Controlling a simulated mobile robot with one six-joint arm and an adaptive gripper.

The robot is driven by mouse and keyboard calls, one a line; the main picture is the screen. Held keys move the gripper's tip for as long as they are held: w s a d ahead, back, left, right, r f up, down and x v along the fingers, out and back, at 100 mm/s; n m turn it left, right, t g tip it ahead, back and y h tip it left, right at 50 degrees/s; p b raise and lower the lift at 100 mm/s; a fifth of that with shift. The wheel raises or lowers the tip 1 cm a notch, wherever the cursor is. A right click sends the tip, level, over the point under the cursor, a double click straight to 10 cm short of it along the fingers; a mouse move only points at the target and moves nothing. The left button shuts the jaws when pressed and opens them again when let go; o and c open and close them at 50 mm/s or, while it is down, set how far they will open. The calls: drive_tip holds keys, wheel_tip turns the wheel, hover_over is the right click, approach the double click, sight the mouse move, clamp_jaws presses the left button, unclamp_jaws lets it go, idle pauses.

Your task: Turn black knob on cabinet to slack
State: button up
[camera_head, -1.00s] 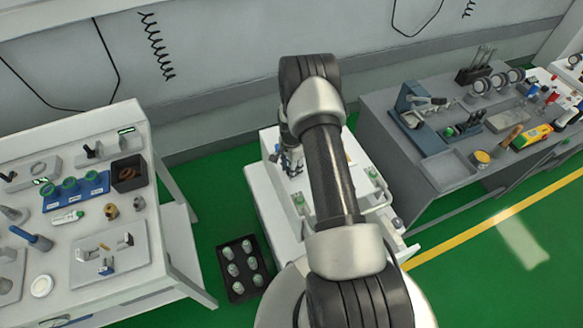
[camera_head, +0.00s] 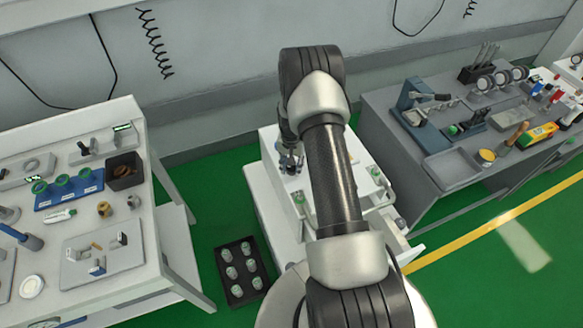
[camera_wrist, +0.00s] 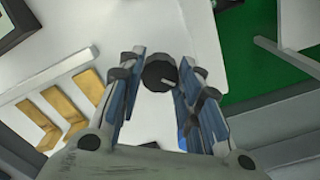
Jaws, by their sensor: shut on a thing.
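The black knob (camera_wrist: 159,73) is round and dark, with a small pale mark on its lower right side in the wrist view. It sits on the white cabinet top (camera_wrist: 150,25). My gripper (camera_wrist: 162,70) has its blue-grey fingers on either side of the knob and is shut on it. In the head view my gripper (camera_head: 290,163) is low over the white cabinet (camera_head: 262,190), partly behind my arm. The knob itself is hidden there.
A white table (camera_head: 140,240) with small parts stands at left. A grey bench (camera_head: 400,165) with tools stands at right. A black tray (camera_head: 240,288) of several small jars lies on the green floor. In the wrist view, gold angled pieces (camera_wrist: 38,128) lie left of my fingers.

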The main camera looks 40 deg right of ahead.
sight(291, 167)
drive_tip(key=n+b, duration=0.1)
drive_tip(key=n, duration=0.3)
drive_tip(key=shift+n, duration=0.3)
drive_tip(key=shift+n+b, duration=0.45)
drive_tip(key=shift+n, duration=1.75)
drive_tip(key=o, duration=1.1)
wheel_tip(291, 167, up, 12)
drive_tip(key=shift+r, duration=0.1)
